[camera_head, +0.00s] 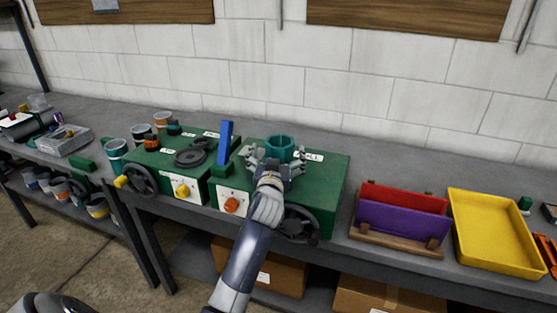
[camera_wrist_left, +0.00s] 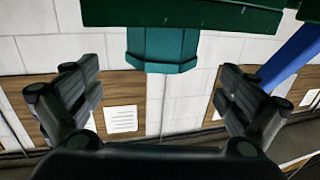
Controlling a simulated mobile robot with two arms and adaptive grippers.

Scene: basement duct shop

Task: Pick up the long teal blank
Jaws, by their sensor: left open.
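A teal faceted piece (camera_head: 279,146), which looks like the teal blank, stands upright on the right-hand green machine (camera_head: 328,180). Its top looks hollow in the head view; its full length is hard to judge. In the left wrist view, which looks upside down, the teal piece (camera_wrist_left: 162,48) extends down from the green surface (camera_wrist_left: 185,14). My left gripper (camera_head: 277,158) is open, with its fingers spread to either side of the piece. The left wrist view shows a gap between the piece and both fingers. My right gripper is not in view.
A blue upright bar (camera_head: 225,142) stands just left of my left gripper. A second green machine (camera_head: 172,164) with a black handwheel is further left. Red and purple panels (camera_head: 402,214) in a wooden rack and a yellow tray (camera_head: 493,268) lie right. Bench behind is clear.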

